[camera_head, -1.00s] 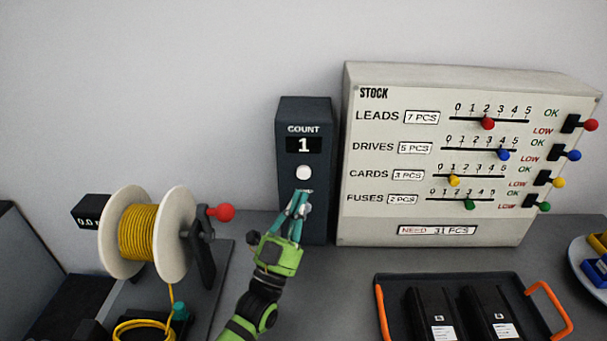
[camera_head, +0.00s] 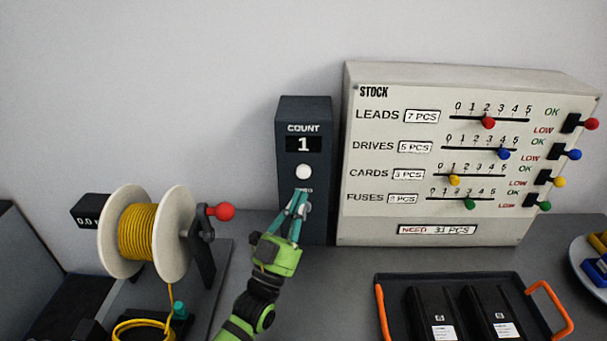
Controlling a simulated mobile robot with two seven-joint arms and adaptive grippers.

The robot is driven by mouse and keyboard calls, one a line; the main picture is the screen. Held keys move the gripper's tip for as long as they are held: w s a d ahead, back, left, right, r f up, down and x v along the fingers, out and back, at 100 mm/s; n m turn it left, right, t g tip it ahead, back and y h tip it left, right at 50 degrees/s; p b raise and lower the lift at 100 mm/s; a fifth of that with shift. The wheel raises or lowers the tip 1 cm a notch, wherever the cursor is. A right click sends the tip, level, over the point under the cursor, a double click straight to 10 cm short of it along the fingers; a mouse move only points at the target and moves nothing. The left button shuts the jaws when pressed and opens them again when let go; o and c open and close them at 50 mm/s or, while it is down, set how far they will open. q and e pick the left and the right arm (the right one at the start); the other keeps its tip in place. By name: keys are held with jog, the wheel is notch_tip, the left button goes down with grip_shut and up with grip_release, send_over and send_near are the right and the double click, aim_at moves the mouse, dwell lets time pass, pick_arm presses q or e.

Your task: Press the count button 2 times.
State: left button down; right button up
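The dark count box (camera_head: 290,215) stands upright against the wall, with a display (camera_head: 304,145) reading 1. The white round count button (camera_head: 304,172) is below the display and fully visible. My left gripper (camera_head: 301,194) is just below the button in the picture, its teal fingers pointing up with their tips close together. It appears shut and holds nothing that I can see. It covers part of a label and a small light part lower on the box. I cannot tell how far the tips are from the box face. My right gripper is not in view.
A cream stock board (camera_head: 440,215) with sliders and coloured knobs stands right of the box. A yellow wire spool (camera_head: 175,235) with a red-knobbed crank is at left. A dark tray (camera_head: 390,282) with orange handles holds black units in front.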

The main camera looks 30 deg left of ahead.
aim_at(303, 172)
pick_arm(q)
jog(key=s+n+h+b, duration=0.1)
jog(key=n, duration=0.2)
jog(key=s+d+n+g+h, duration=0.1)
jog(key=n, duration=0.3)
jog(key=s+n+g+h+b, duration=0.1)
jog(key=n+h, duration=0.1)
jog(key=n, duration=0.1)
jog(key=shift+s+d+n+b, duration=0.15)
jog(key=shift+d+n+b, duration=0.15)
jog(key=shift+d+n, duration=0.1)
jog(key=w+a+b, duration=0.2)
jog(key=w+a, duration=0.2)
jog(key=w, duration=0.4)
jog(key=shift+w, duration=0.1)
dwell(1.5)
jog(key=shift+w+a, duration=0.15)
jog(key=shift+w, duration=0.15)
